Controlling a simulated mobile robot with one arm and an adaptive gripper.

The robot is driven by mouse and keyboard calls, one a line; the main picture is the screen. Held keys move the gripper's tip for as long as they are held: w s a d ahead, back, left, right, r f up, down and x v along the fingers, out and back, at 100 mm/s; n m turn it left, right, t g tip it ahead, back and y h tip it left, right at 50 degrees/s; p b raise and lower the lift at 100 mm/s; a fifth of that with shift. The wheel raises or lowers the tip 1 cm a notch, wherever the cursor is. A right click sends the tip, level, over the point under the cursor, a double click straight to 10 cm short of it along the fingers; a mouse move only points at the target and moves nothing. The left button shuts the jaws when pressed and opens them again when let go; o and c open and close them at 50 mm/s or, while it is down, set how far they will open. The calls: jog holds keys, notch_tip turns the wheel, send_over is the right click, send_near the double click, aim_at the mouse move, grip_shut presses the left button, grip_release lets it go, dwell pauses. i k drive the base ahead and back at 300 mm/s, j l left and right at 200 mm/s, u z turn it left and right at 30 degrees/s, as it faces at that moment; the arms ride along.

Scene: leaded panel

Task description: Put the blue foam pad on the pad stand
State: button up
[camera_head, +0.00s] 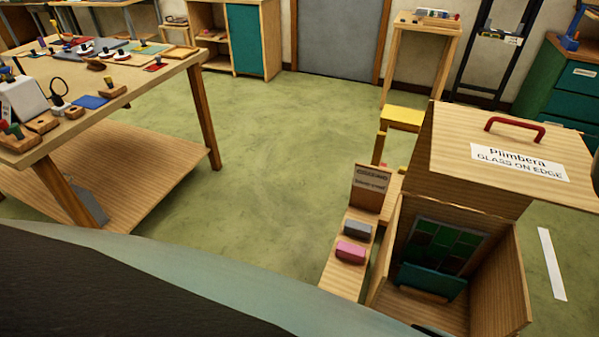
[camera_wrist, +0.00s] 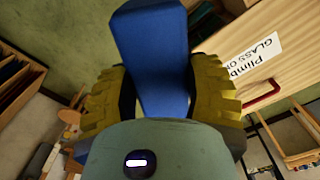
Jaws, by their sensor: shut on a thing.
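The blue foam pad (camera_wrist: 155,45) is held between the two yellow ridged fingers of my gripper (camera_wrist: 160,82) in the wrist view. Its upper part sticks out beyond the fingers. My gripper and this pad do not show in the head view. A narrow wooden stand (camera_head: 336,274), which looks like the pad stand, is right of centre in the head view. It carries a grey pad (camera_head: 357,229) and a pink pad (camera_head: 350,252), with an upright sign (camera_head: 370,187) at its far end. The sign's text is too small to read.
A wooden crate (camera_head: 480,190) with a red handle, labelled "Plimbera, glass on edge", stands just right of the stand, with a leaded panel (camera_head: 440,245) inside. A workbench (camera_head: 150,85) with several tools is at left. Green floor (camera_head: 270,160) between them is clear.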

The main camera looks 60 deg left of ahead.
aim_at(343, 275)
jog(key=i+u, duration=0.25)
jog(key=u, duration=0.15)
jog(key=i+l+u, duration=0.2)
jog(key=u, duration=0.2)
jog(key=i+l+u, duration=0.15)
jog(key=u, duration=0.25)
